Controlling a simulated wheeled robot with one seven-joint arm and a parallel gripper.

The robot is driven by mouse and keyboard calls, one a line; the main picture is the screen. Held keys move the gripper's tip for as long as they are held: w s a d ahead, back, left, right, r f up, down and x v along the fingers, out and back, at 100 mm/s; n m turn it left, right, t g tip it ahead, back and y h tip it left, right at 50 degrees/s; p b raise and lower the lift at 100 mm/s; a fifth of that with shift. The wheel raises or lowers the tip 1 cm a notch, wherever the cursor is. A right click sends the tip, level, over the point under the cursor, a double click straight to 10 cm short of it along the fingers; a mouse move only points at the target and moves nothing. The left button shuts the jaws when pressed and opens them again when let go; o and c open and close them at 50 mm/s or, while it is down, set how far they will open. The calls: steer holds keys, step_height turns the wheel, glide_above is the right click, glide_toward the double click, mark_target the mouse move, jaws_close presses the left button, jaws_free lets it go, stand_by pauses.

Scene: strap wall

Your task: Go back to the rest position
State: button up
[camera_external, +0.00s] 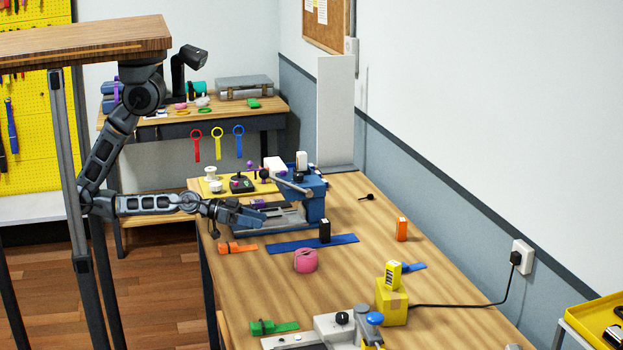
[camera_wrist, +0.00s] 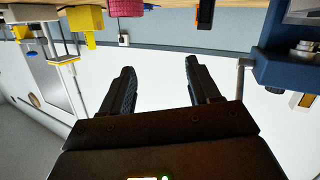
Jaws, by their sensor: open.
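My gripper (camera_external: 258,212) is at the end of my arm, low over the left side of the wooden table (camera_external: 380,277), beside a blue and grey vise-like device (camera_external: 313,206). In the wrist view the two black fingers of my gripper (camera_wrist: 160,76) stand apart with nothing between them. That view is upside down, with the table along its top edge. The blue device (camera_wrist: 283,70) shows at its right. Whether my gripper touches the device cannot be told.
An orange strap (camera_external: 238,248), a blue strap (camera_external: 290,244) with a black block (camera_external: 325,230), and a pink roll (camera_external: 305,260) lie close by. A yellow box (camera_external: 391,303) stands farther right. Red, yellow and blue (camera_external: 238,142) ringed straps hang at a back bench (camera_external: 270,123). A wall runs along the right.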

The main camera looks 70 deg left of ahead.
steer(key=s+a+r+n+y, duration=0.1)
steer(key=s+a+y, duration=0.2)
steer(key=s+a, duration=0.3)
steer(key=s+a+r+n+y+b, duration=0.1)
steer(key=s+a+y, duration=0.2)
steer(key=s+a, duration=0.3)
steer(key=s, duration=0.5)
steer(key=shift+r+n+t+y, duration=0.3)
steer(key=shift+n, duration=0.1)
steer(key=shift+s+a, duration=0.1)
